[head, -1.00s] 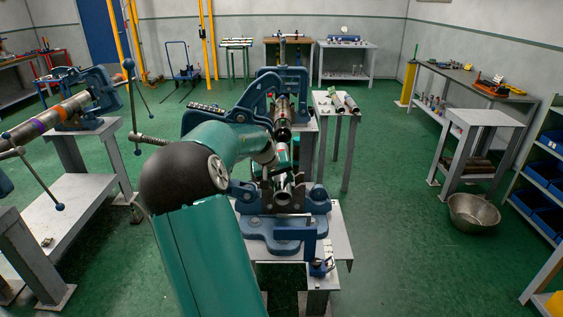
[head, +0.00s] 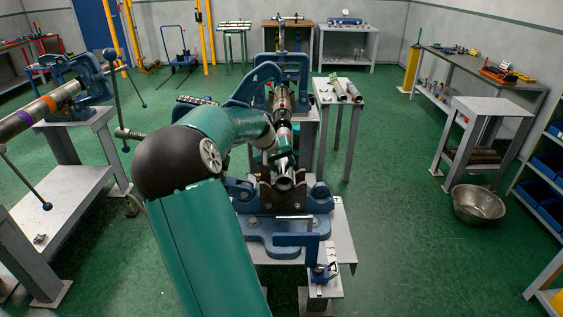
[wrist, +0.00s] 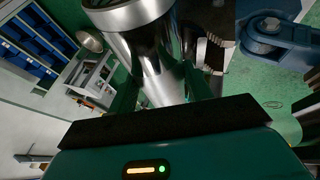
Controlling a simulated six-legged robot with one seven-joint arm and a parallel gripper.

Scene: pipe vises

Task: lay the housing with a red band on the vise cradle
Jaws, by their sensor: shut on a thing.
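My gripper (head: 281,160) is shut on a shiny metal tube, which appears to be the housing with a red band (head: 284,182). A red mark shows just beyond the gripper, near the tube's far part. In the wrist view the housing (wrist: 150,62) is a polished cylinder with a bright rim at its near end, lying between the green fingers. The vise cradle (head: 265,196) has dark upright V-shaped plates on a blue base. The housing's near end is over the cradle, between the plates; I cannot tell whether it touches them.
Another blue vise (head: 290,72) stands behind, in line with the cradle. A metal bowl (head: 479,204) lies on the floor at right. A vise with a long banded pipe (head: 30,118) stands at left.

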